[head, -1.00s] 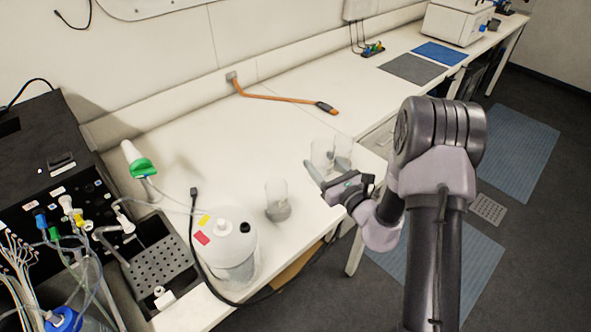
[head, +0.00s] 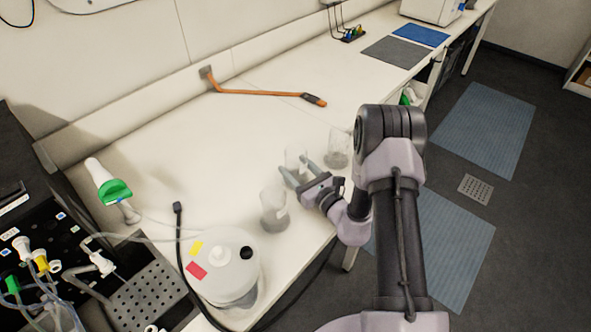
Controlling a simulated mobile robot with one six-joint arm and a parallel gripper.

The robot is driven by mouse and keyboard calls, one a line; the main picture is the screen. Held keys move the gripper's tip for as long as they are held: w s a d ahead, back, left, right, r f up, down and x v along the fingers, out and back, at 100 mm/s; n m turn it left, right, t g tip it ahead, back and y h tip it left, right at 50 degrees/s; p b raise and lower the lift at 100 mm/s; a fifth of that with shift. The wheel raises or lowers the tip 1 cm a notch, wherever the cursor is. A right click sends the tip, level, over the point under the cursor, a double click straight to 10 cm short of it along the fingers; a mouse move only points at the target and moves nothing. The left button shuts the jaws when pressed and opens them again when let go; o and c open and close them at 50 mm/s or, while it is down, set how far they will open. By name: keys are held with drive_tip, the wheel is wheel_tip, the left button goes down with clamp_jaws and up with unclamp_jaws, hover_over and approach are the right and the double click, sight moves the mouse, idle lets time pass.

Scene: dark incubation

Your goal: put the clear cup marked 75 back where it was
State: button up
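Three clear cups are in the head view, near the bench's front edge. My gripper (head: 298,165) has one finger on each side of the middle clear cup (head: 296,156) and appears shut on it. Whether this cup touches the bench or hangs just above it, I cannot tell. A second clear cup (head: 273,207) stands at the lower left of my gripper, close to its left finger. A third clear cup (head: 337,150) stands to the right, apart from the fingers. No mark, such as 75, is readable on any cup.
A white jug with red and yellow labels (head: 222,268) and a dark cable (head: 181,250) lie at the front left. An orange-handled tool (head: 255,92) lies at the back. Dark equipment (head: 25,215) stands at the far left. The bench middle (head: 190,150) is clear.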

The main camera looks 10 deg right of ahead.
drive_tip(key=shift+f+b, duration=0.15)
drive_tip(key=shift+b, duration=0.15)
drive_tip(key=o, duration=1.4)
drive_tip(key=shift+s+d+r+p, duration=0.1)
drive_tip(key=shift+s+r+p, duration=0.05)
drive_tip(key=shift+r+p, duration=0.25)
drive_tip(key=v, duration=1.1)
drive_tip(key=shift+s+d+f, duration=0.1)
drive_tip(key=shift+s+d, duration=0.05)
drive_tip(key=shift+s, duration=0.15)
